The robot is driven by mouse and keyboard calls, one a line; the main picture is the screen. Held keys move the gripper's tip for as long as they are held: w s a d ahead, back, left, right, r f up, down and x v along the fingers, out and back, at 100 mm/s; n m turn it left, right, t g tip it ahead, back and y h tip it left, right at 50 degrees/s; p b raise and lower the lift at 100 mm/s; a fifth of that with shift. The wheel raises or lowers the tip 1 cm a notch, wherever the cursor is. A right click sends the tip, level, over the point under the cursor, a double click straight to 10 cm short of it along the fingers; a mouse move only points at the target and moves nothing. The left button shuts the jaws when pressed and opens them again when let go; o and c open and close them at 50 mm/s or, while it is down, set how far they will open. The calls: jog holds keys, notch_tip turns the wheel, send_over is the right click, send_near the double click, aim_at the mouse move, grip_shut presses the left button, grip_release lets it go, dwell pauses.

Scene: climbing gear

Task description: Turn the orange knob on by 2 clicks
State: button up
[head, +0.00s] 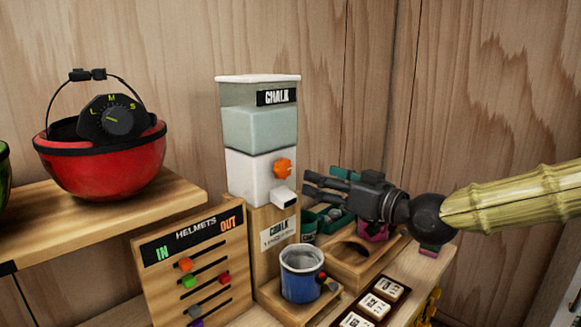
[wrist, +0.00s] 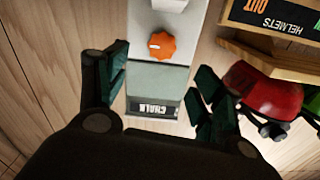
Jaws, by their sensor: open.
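The orange knob (head: 283,168) sits on the white front of the chalk dispenser (head: 262,130), above its spout (head: 284,197). It also shows in the wrist view (wrist: 162,46), where a pale mark runs across its face. My gripper (head: 308,187) is to the right of the dispenser and points toward it in the head view. In the wrist view my gripper (wrist: 160,75) has its dark green fingers spread wide, with the knob beyond and between them. The fingers do not touch the knob, and nothing is held.
A blue cup (head: 301,278) stands below the spout. The helmets board (head: 193,262) with coloured sliders is left of the dispenser. A red helmet (head: 100,165) with a black dial sits on the left shelf. Letter blocks (head: 375,300) lie front right.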

aim_at(286, 169)
jog(key=p+x, duration=0.2)
jog(key=x, duration=0.8)
jog(key=shift+w+a+f+p, duration=0.1)
jog(key=shift+a+f+p, duration=0.05)
jog(key=shift+a+p, duration=0.2)
jog(key=shift+d, duration=0.1)
jog(key=c, duration=1)
